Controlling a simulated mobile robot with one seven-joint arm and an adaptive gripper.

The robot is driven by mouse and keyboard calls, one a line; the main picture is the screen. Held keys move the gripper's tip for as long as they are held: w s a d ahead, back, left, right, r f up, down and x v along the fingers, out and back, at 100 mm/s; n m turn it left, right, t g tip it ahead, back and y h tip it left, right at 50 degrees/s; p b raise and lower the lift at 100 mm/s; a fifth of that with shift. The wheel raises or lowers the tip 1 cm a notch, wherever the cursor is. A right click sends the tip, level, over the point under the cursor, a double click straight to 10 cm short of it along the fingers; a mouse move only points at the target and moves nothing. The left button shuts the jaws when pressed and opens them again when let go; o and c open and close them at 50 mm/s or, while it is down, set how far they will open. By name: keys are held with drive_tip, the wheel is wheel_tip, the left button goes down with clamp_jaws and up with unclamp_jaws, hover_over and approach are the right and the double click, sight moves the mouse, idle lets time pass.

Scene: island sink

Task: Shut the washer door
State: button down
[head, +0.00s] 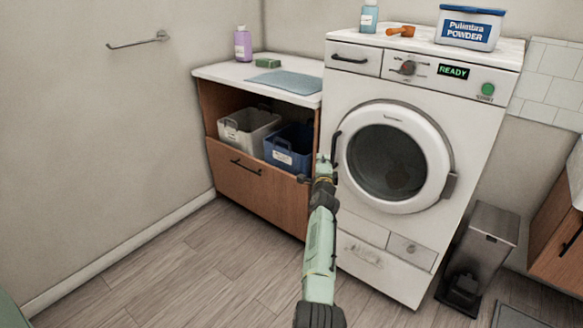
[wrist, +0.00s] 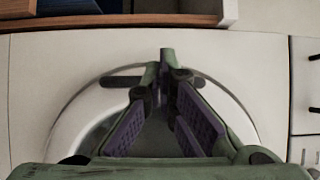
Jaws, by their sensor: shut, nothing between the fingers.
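The white washer (head: 480,110) stands at the right in the head view, its panel reading READY. Its round door (head: 440,150) has dark glass, a black handle (head: 336,148) on the left and a hinge on the right. The door lies flat or nearly flat against the front; I cannot tell whether it is fully shut. My gripper (head: 324,160) is shut and empty, at the door's left edge by the handle. In the wrist view the fingertips (wrist: 166,58) meet in front of the white door ring (wrist: 72,120), beside the dark handle (wrist: 122,82). Contact is unclear.
A wooden cabinet (head: 250,187) with a white top stands left of the washer, holding a grey bin (head: 240,137) and a blue bin (head: 285,160). A metal trash can (head: 490,235) stands at the washer's right. The floor (head: 190,265) at front left is clear.

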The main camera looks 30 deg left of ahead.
drive_tip(key=s+a+p, duration=0.1)
drive_tip(key=s+a, duration=0.5)
drive_tip(key=s, duration=0.1)
drive_tip(key=shift+s+a+p, duration=0.35)
drive_tip(key=shift+a, duration=0.05)
